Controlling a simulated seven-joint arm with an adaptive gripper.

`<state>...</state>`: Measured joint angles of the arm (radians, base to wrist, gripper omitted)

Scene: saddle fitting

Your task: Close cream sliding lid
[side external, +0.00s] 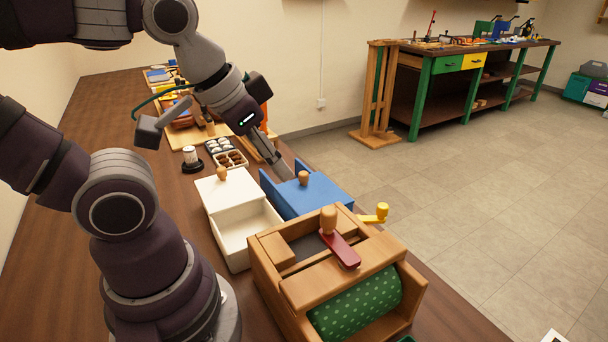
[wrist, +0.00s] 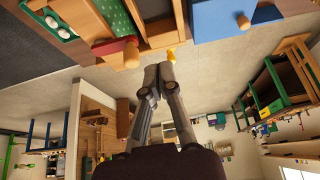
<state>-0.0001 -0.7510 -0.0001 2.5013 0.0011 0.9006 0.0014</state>
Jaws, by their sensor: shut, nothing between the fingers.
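The cream box (side external: 236,262) stands on the table in the side view. Its cream sliding lid (side external: 222,189), with a wooden knob (side external: 222,173), covers the back part. The front part is open and shows an empty cream inside (side external: 247,226). My gripper (side external: 286,172) is shut and empty. In the side view it appears beside the blue box's knob, to the right of the cream lid and apart from it. In the wrist view the fingertips (wrist: 158,72) are together. The cream box is not visible in the wrist view.
The blue box (side external: 325,193) with a wooden knob stands right of the cream box. A wooden box (side external: 275,290) with a red lever (side external: 345,250) and green dotted roller is in front. A yellow knob (side external: 381,211) sticks out. A chocolate tray (side external: 230,158) lies behind the cream box.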

